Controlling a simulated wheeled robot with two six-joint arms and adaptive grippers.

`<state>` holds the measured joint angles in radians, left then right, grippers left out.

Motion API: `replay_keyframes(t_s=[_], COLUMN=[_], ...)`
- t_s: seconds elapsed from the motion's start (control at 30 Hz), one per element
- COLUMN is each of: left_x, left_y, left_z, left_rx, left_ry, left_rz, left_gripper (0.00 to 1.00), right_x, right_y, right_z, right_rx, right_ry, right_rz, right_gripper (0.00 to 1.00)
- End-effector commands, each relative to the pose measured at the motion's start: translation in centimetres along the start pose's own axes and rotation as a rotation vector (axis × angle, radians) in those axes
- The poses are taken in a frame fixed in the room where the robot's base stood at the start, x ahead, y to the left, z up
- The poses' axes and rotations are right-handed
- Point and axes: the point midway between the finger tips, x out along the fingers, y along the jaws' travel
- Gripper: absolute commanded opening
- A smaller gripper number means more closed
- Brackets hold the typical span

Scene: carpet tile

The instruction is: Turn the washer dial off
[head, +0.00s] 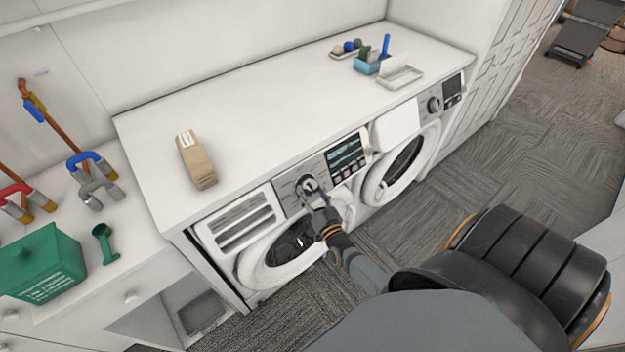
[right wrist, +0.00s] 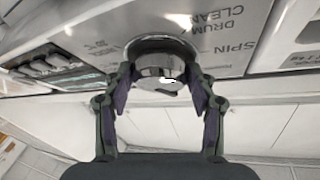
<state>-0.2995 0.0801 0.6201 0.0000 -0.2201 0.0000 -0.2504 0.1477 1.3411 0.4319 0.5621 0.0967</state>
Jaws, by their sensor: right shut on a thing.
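The washer (head: 262,212) stands under the white counter at the left, with its round door below and its control panel above. Its silver dial (head: 307,184) sits on the panel, left of the lit display (head: 345,155). In the right wrist view the dial (right wrist: 160,62) shows as a shiny chrome knob between my fingers, near panel print reading "DRUM CLEAN" and "SPIN". My right gripper (head: 314,197) is at the dial, its two fingers (right wrist: 160,92) shut on it from both sides. Which mark the dial points to cannot be told. My left gripper is not in view.
A second machine (head: 397,162) with its own dial (head: 434,104) stands to the right. A green box (head: 42,265) stands at the left. Carpeted floor lies open in front.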

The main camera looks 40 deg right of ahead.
Motion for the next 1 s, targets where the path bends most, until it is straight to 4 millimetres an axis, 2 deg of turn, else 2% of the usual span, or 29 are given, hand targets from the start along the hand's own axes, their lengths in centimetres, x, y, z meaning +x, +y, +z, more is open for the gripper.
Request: replay_keyframes(t_s=[0.03, 0.1, 0.4, 1.0], left_x=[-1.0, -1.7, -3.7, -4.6], left_y=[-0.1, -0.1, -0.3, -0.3], left_z=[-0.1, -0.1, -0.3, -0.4], left_rx=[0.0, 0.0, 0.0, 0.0], left_ry=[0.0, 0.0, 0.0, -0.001], left_rz=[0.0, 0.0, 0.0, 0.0], left_gripper=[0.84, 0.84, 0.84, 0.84], right_x=[0.0, -0.1, -0.1, 0.0], right_y=[-0.3, -0.3, -0.5, -0.4], right_z=[-0.3, -0.3, -0.2, 0.0], right_rx=[0.035, 0.081, 0.234, 0.315], right_ry=[-0.006, -0.009, -0.017, -0.021], right_rz=[0.025, 0.056, 0.16, 0.214], right_gripper=[0.26, 0.26, 0.26, 0.26])
